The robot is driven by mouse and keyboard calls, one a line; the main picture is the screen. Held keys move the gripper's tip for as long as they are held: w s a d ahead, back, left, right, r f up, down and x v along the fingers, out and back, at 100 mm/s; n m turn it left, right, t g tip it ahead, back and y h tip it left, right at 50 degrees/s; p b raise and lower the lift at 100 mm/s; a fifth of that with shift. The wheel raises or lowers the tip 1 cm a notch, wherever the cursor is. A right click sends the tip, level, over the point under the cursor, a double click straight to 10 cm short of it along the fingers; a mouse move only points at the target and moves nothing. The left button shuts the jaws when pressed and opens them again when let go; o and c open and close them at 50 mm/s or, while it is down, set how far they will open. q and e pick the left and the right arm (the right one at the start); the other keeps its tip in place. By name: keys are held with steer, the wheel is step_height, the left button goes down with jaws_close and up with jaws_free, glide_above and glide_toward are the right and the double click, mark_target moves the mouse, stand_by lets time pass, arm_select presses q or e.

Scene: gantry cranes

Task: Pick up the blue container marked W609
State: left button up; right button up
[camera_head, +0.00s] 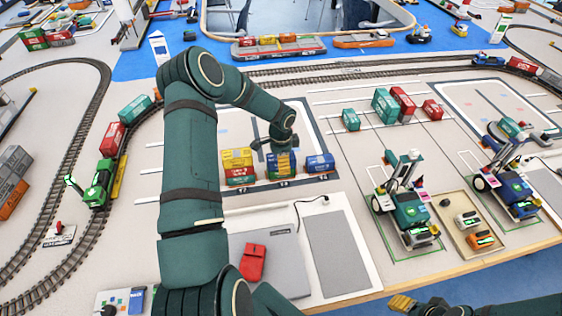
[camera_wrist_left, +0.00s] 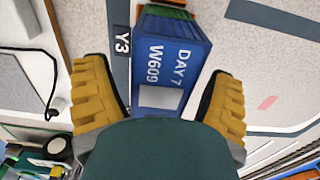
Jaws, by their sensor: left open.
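No contact with the fingers is visible. In the head view my left gripper (camera_head: 281,155) is low over the middle container spot, where its fingers and wrist partly hide the blue container (camera_head: 282,161). Yellow fingertips of my right gripper (camera_head: 402,303) show at the bottom edge.
A yellow and red container stack (camera_head: 238,166) stands left of the spot and another blue container (camera_head: 320,162) stands right of it. A grey panel with a red item (camera_head: 253,262) lies in front. Toy cranes (camera_head: 405,205) stand to the right.

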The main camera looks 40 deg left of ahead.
arm_select(q)
steer(key=c, duration=1.3)
steer(key=shift+r, duration=0.1)
steer(key=shift+c, duration=0.2)
